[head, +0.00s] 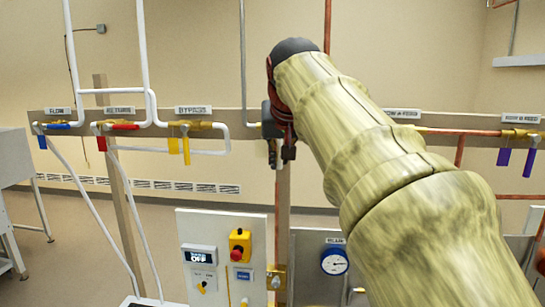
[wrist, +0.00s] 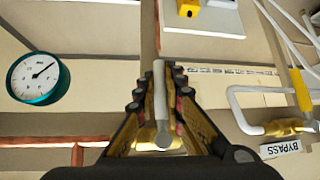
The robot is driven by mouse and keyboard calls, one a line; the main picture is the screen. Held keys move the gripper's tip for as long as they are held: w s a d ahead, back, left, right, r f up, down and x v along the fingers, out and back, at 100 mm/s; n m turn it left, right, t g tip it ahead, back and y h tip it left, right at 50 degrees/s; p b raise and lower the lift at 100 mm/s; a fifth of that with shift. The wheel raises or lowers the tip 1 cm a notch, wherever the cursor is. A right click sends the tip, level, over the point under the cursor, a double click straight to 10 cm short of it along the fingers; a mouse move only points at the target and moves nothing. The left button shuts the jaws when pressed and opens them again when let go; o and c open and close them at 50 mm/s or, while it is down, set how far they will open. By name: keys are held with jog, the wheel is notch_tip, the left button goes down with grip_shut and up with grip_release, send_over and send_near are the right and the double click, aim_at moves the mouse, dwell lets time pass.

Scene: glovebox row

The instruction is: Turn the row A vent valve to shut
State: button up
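In the wrist view a valve with a brass body (wrist: 150,138) and a straight pale grey lever handle (wrist: 160,90) sits between the two fingers of my gripper (wrist: 159,85). The fingers stand on either side of the handle, with a narrow gap showing at each side. No label for this valve is readable; my gripper and arm cover that spot in the head view. There my gripper (head: 275,147) is at the pipe rail, right of the BYPASS valve (head: 186,127). A pale piece below it may be the handle's end.
Yellow, red and blue-handled valves (head: 57,127) line the rail to the left. Purple-handled valves (head: 518,150) are at the right. A control panel (head: 222,225) and a gauge (head: 334,261) stand below. A teal-rimmed gauge (wrist: 37,78) is left of my gripper in the wrist view.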

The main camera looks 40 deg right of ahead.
jog(key=o, duration=0.5)
jog(key=shift+c, duration=0.2)
jog(key=shift+a, duration=0.1)
jog(key=v, duration=1.1)
jog(key=shift+s+a+r, duration=0.15)
jog(key=shift+a+r, duration=0.1)
